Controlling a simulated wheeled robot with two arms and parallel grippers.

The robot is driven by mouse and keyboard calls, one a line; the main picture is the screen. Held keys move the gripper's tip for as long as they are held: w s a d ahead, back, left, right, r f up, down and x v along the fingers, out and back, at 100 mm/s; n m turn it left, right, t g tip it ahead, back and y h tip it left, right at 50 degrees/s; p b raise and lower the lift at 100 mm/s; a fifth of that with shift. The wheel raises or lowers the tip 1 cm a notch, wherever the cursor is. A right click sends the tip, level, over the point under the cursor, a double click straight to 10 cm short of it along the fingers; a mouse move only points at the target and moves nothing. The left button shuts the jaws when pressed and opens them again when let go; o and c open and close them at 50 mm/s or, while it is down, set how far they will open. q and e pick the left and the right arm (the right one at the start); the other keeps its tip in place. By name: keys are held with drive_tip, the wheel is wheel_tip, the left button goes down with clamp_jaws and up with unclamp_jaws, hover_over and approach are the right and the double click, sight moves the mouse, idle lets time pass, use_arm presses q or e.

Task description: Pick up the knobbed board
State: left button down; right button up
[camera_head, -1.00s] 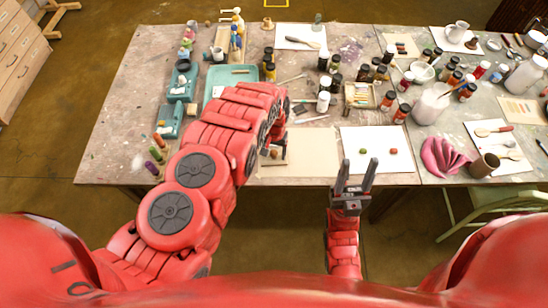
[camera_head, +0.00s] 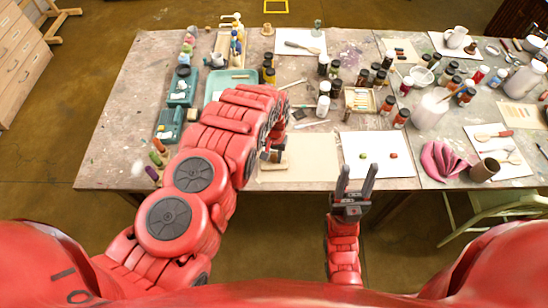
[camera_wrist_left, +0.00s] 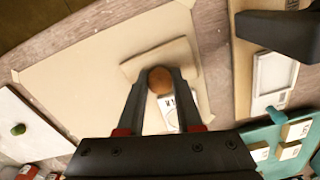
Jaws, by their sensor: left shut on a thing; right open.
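The knobbed board (camera_wrist_left: 193,64) is a small pale tan slab with a round brown knob (camera_wrist_left: 160,80), lying over a sheet of tan paper in the left wrist view. My left gripper (camera_wrist_left: 160,86) is shut on the knob, one finger on each side. A white label with dark print shows on the board between the fingers. I cannot tell whether the board touches the paper. My right gripper (camera_head: 358,172) is open and empty at the table's front edge.
The tan paper (camera_head: 308,160) has clear room right of the board. A white sheet (camera_head: 378,168) with small red and green lumps lies further right. A teal tray (camera_head: 228,79), paint bottles and a pink cloth (camera_head: 440,160) stand around.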

use_arm(q)
drive_tip(key=shift+r+b, duration=0.9)
drive_tip(key=shift+r, duration=0.45)
drive_tip(key=s+d+r+p, duration=0.1)
drive_tip(key=s+d+p, duration=0.1)
drive_tip(key=s+p, duration=0.5)
drive_tip(key=s+d+r+p, duration=0.1)
drive_tip(key=s+d+p, duration=0.2)
drive_tip(key=s+p, duration=0.4)
drive_tip(key=shift+s, duration=0.6)
drive_tip(key=shift+d, duration=0.1)
